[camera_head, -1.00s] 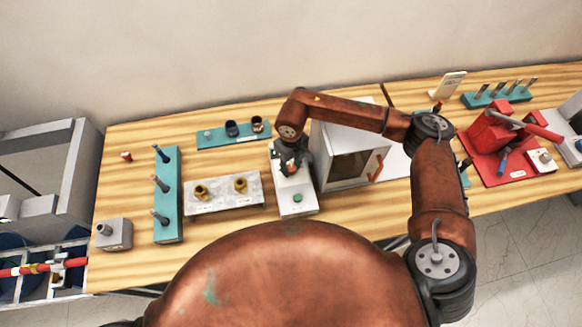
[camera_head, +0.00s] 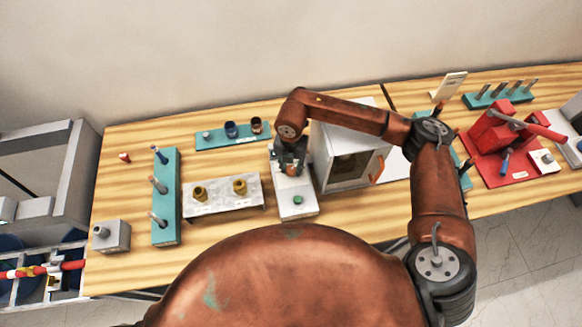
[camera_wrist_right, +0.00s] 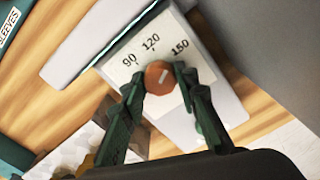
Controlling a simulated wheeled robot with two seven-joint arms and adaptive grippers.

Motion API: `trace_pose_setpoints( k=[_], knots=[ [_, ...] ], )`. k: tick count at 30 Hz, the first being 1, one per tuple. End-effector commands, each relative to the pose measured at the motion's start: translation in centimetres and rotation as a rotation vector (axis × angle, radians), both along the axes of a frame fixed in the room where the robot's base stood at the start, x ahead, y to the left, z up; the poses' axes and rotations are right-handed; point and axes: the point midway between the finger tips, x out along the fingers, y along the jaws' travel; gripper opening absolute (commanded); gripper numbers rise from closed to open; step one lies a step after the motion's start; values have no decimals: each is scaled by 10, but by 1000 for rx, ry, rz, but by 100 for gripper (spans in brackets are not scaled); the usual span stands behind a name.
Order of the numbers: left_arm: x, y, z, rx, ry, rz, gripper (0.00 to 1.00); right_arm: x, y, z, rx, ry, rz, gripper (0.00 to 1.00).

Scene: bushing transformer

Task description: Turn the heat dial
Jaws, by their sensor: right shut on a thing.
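The heat dial is an orange-brown round knob (camera_wrist_right: 159,77) with a pale pointer line, on a white control box (camera_head: 296,205) marked 90, 120 and 150. In the right wrist view the pointer line slants up and to the right, toward the 150 side. My right gripper (camera_wrist_right: 160,80) has its two dark green fingers shut on the dial, one on each side. In the head view my right gripper (camera_head: 291,165) is over the upper part of the box and mostly hides the dial. A green button (camera_head: 297,199) shows on the box's near part. My left gripper is not in view.
A white oven-like cabinet (camera_head: 345,153) with an orange handle (camera_head: 376,170) stands just right of the box. A grey block with two brass bushings (camera_head: 222,203) lies to the left, beside a teal peg rack (camera_head: 167,210). A teal tray (camera_head: 209,139) lies behind.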

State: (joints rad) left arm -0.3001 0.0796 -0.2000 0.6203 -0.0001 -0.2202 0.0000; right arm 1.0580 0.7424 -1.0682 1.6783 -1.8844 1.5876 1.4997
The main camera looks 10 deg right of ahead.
Motion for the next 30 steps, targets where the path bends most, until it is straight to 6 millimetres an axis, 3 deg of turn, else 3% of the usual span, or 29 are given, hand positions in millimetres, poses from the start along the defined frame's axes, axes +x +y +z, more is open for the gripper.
trace_pose_setpoints(
  k=[12,29,30],
  knots=[
    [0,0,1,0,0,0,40,0,2,1,4,-1,-188,4],
    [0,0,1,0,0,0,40,0,2,1,4,-1,-214,4],
    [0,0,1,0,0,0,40,0,2,1,4,-1,-214,31]
  ],
)
